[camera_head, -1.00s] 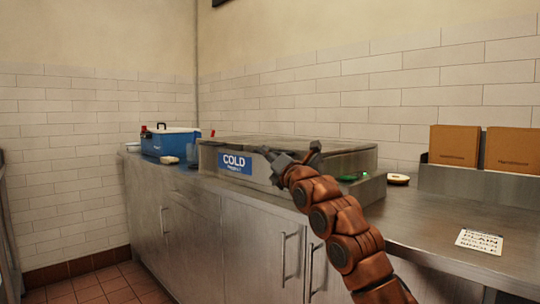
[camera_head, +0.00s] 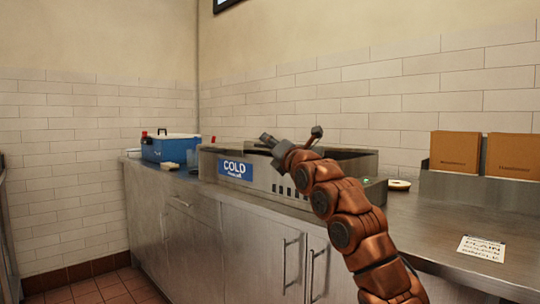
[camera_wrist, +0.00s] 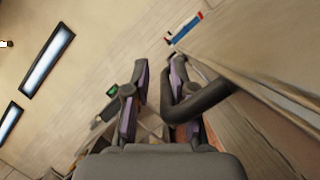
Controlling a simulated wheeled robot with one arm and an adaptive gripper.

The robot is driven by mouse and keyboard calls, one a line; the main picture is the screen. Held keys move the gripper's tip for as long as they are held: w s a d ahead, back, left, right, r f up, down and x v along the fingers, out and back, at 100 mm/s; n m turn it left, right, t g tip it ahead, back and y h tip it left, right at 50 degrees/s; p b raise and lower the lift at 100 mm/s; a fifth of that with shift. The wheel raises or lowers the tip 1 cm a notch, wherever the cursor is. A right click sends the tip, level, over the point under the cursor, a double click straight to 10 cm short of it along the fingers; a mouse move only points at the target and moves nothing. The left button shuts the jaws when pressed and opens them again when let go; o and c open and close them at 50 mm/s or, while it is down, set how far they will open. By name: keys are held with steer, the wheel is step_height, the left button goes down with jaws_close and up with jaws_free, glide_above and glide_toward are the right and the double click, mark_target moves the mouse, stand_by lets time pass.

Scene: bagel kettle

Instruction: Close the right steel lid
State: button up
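The steel cold unit (camera_head: 260,176) stands on the counter in the head view, with a blue COLD sign (camera_head: 235,169) at its left front. The right steel lid (camera_head: 345,152) is at the unit's right end, largely behind my arm; its exact angle is hard to tell. My gripper (camera_head: 291,140) is over the middle of the unit with its fingers spread. In the wrist view, a dark curved bar handle (camera_wrist: 205,98) lies by the right finger of my gripper (camera_wrist: 160,90), beside a steel surface (camera_wrist: 265,115). I cannot tell whether they touch. Nothing is clamped.
A blue cooler (camera_head: 170,147) with a white lid stands at the left back. Cardboard boxes (camera_head: 455,151) stand in a steel holder at the right. The right front counter is mostly clear.

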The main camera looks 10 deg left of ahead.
steer(key=shift+s+a+r, duration=0.1)
steer(key=shift+a+r, duration=0.05)
steer(key=shift+r, duration=2.3)
steer(key=shift+s, duration=0.1)
steer(key=shift+s+d+f+b, duration=0.3)
steer(key=shift+d+b, duration=0.1)
steer(key=shift+b, duration=0.3)
steer(key=b+v, duration=0.6)
steer(key=v, duration=0.1)
steer(key=shift+s+d, duration=0.2)
steer(key=shift+s, duration=0.2)
steer(key=shift+r+p, duration=0.25)
steer(key=shift+p, duration=0.15)
